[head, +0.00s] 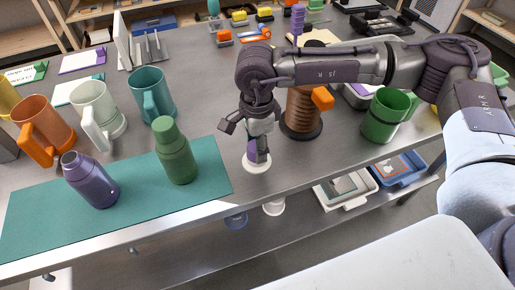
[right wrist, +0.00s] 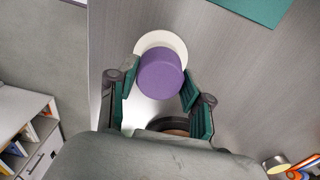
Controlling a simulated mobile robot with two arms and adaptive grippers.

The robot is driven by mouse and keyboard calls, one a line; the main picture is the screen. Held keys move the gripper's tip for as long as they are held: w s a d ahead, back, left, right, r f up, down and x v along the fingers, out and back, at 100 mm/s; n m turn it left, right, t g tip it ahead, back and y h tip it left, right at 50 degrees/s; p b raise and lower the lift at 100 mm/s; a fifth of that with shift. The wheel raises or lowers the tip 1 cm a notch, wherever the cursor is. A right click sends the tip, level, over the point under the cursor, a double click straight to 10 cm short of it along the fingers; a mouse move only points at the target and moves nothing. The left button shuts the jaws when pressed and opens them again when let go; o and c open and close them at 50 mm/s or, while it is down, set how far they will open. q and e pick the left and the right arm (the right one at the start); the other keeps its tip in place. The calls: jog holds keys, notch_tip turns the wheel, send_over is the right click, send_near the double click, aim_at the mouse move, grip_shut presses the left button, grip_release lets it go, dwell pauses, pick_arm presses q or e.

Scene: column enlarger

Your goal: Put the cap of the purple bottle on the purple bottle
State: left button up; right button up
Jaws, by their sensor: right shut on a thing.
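The purple bottle (head: 92,182) stands upright on the teal mat at the left, with its narrower neck uncovered. The purple cap (right wrist: 160,76) is between the fingers of my right gripper (right wrist: 157,88) in the right wrist view. In the head view my right gripper (head: 259,146) points down over a white round disc (head: 257,167), and the cap shows only partly below the fingers. My right gripper is shut on the cap. I cannot tell whether the cap still touches the disc. My left gripper is not in view.
A green bottle (head: 177,155) stands on the teal mat (head: 35,232) between the purple bottle and my gripper. Orange, white and teal mugs stand behind the mat. A brown spool (head: 300,112) and a green mug (head: 385,116) stand right of my gripper. The table's front edge is near.

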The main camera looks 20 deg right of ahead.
grip_shut()
jog(key=shift+r, duration=0.45)
dwell(0.3)
jog(key=shift+r+p, duration=1.1)
jog(key=shift+r, duration=1.2)
